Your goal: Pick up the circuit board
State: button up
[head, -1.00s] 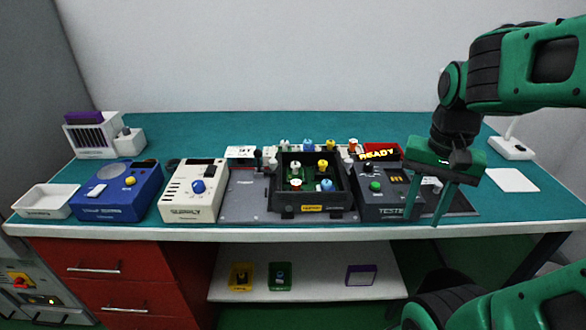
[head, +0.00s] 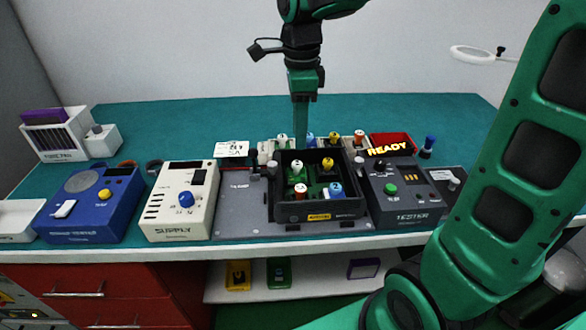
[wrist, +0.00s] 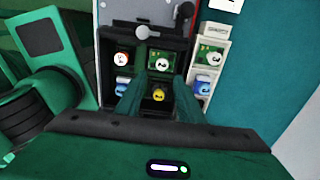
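A green circuit board (head: 316,186) lies inside a black box (head: 318,212) on the bench, with several numbered white, yellow and blue knobs standing in the box. In the wrist view, green board (wrist: 122,72) shows with the box's knobs around it. My gripper (head: 301,145) points down over the back of the box in the head view. In the wrist view, my gripper (wrist: 160,98) is open. Its two green fingers stand apart, with a yellow knob (wrist: 158,95) seen between them. Nothing is held. The fingers hide part of the box.
A cream supply unit (head: 178,203) and a blue unit (head: 92,205) stand left of the box. A white rack (wrist: 209,68) with more boards and knobs lies beside the box. The back of the teal bench is clear.

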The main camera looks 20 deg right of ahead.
send_over(297, 162)
jog(key=f, duration=0.5)
jog(key=shift+s+d, duration=0.15)
jog(key=shift+s, duration=0.2)
jog(key=shift+w+a+f, duration=0.1)
jog(key=shift+w+f, duration=0.05)
jog(key=shift+f, duration=1.1)
jog(key=shift+w+a+f, duration=0.1)
jog(key=shift+w+f, duration=0.05)
jog(key=shift+f, duration=1.1)
grip_shut()
